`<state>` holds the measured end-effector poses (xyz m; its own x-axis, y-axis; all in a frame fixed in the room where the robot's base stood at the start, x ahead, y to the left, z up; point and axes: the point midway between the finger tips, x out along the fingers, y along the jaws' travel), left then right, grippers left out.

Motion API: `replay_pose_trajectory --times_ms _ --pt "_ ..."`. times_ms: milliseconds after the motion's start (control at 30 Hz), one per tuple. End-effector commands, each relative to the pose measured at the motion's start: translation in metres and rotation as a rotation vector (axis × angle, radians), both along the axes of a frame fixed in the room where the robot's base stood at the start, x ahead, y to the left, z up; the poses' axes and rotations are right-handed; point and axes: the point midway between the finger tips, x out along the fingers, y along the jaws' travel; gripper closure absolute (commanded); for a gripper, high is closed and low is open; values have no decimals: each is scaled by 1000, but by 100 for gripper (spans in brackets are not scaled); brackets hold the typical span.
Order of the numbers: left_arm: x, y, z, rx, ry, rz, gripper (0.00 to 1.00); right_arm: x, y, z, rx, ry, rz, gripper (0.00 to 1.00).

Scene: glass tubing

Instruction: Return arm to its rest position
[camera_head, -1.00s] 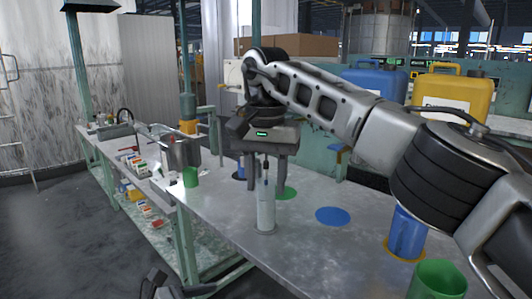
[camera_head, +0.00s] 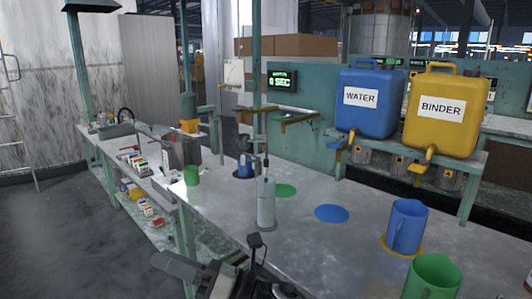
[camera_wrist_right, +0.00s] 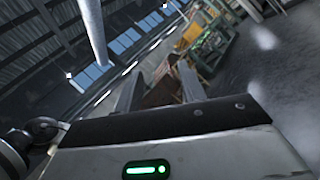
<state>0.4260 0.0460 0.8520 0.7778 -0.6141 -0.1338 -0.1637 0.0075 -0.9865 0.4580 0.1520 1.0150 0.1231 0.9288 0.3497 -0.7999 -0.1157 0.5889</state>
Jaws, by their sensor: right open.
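My right gripper (camera_wrist_right: 158,82) is open and empty; its two fingers show apart in the right wrist view, with the hall's roof and floor beyond them. My left gripper cannot be made out.
A blue jug (camera_head: 406,228) stands on an orange disc, with a green cup (camera_head: 433,278) nearer. Blue (camera_head: 332,213) and green (camera_head: 285,190) discs are bare. Blue WATER (camera_head: 368,105) and yellow BINDER (camera_head: 440,118) canisters stand behind.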

Motion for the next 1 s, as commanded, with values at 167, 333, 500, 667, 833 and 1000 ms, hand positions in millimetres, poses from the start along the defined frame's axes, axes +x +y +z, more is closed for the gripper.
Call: replay_pose_trajectory --times_ms 167,333,500,667,833,1000 --pt "-25 19 -26 -351 355 222 22 16 -88 -62 370 795 -226 60" --pt "-54 46 -57 -651 646 451 22 -10 -180 -151 737 1453 -408 60" --pt "-88 73 -85 -901 867 666 22 -74 -249 -224 1087 1943 -565 60" --pt "-114 91 -102 -1056 987 814 22 -131 -284 -260 1328 2214 -676 60" --pt "-126 98 -109 -1122 1035 879 22 -157 -296 -271 1437 2320 -725 60" --pt "-126 99 -109 -1125 1037 882 22 -158 -297 -272 1444 2327 -728 60"
